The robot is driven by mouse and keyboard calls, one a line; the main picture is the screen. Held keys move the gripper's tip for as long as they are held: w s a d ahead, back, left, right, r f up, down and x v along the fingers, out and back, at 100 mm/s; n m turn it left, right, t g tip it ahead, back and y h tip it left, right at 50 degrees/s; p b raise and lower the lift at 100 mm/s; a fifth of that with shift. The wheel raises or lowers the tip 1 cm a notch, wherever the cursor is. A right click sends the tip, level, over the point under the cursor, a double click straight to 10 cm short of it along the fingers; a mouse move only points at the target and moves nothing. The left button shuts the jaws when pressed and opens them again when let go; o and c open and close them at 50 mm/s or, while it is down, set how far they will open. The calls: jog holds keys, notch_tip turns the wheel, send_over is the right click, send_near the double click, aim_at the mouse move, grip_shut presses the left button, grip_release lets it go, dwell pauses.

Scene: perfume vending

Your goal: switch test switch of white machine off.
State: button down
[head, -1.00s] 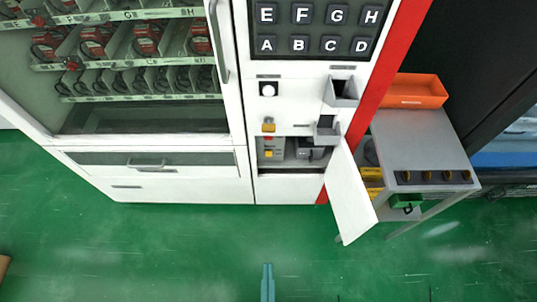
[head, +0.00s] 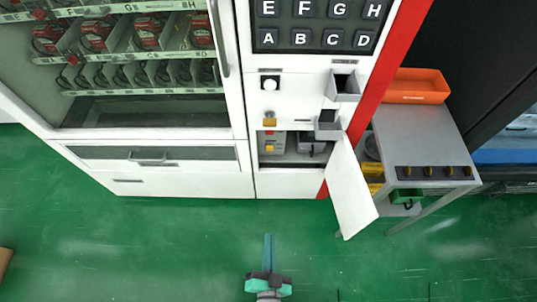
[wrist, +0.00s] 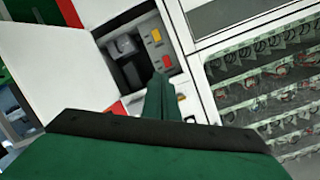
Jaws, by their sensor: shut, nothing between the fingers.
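The white machine (head: 160,180) stands ahead. Its small lower compartment is open, with the white door (head: 350,188) swung out to the right. Inside, on the left, is a grey switch panel (head: 272,160) with a red and a yellow part. In the wrist view the yellow part (wrist: 156,35) and the red part (wrist: 166,61) show on that panel; which one is the test switch I cannot tell. A dark grey unit (head: 311,143) sits to its right. My gripper (head: 268,238) is shut and empty, in front of and below the compartment, apart from the machine. It also shows in the wrist view (wrist: 159,78).
A grey side table (head: 415,140) with an orange tray (head: 415,86) stands right of the machine. The open door juts out between the compartment and the table. The green floor (head: 150,245) in front is clear.

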aim_at(269, 148)
jog(key=w+f+m, duration=0.5)
jog(key=w, duration=0.8)
jog(key=w+f+m, duration=0.6)
jog(key=w, duration=0.7)
jog(key=shift+f+m, duration=0.15)
jog(key=shift+m, duration=0.15)
jog(key=shift+w+a, duration=0.1)
jog(key=shift+w, duration=0.05)
jog(key=x, duration=0.4)
jog(key=r+x, duration=0.1)
jog(key=x, duration=0.8)
jog(key=shift+w+r, duration=0.25)
jog(key=shift+w, duration=0.25)
